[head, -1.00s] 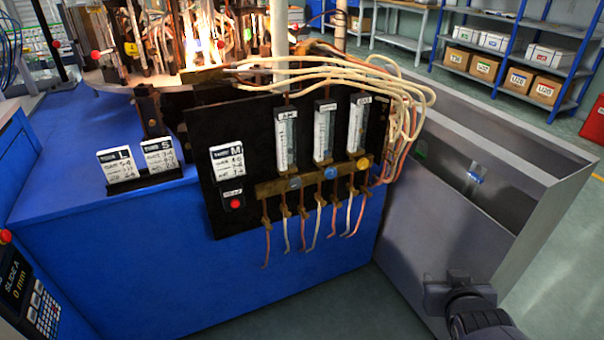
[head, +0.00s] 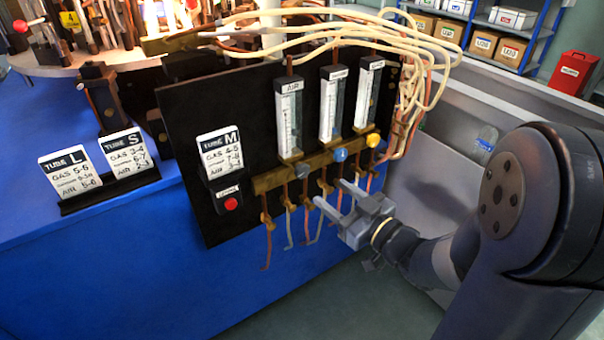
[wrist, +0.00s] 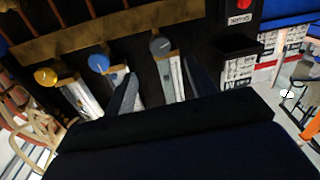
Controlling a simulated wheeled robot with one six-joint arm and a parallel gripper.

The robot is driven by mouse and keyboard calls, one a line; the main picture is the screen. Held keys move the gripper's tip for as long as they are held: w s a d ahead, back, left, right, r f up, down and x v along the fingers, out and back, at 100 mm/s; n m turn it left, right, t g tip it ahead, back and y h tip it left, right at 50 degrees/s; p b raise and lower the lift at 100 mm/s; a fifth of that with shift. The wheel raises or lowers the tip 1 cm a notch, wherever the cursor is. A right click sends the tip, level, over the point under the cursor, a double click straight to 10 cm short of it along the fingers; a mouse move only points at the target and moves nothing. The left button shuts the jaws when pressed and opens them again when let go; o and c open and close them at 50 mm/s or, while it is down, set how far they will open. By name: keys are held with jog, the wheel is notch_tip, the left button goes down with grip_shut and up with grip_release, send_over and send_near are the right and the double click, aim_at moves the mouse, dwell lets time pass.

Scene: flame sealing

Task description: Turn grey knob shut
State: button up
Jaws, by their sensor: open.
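The grey knob (head: 303,170) is the leftmost of three round knobs on a brass manifold bar, below the flow tube marked AIR. In the wrist view the grey knob (wrist: 160,46) shows ahead, roughly between my two fingers and apart from them. My gripper (head: 330,191) is open and empty, in front of the panel, a little below and right of the grey knob. Its fingers also show in the wrist view. The knob's opening angle cannot be told.
The blue knob (head: 340,154) and yellow knob (head: 373,139) sit close to the right. Thin copper pipes hang below the brass bar (head: 270,180). A red button (head: 231,203) and a Tube M card (head: 220,155) are to the left. Pale hoses (head: 420,75) loop at the upper right.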

aim_at(304, 172)
jog(key=b+x, duration=0.1)
jog(key=x, duration=0.8)
jog(key=shift+w+a, duration=0.1)
jog(key=shift+a, duration=0.05)
jog(key=shift+c, duration=0.4)
jog(key=c, duration=0.9)
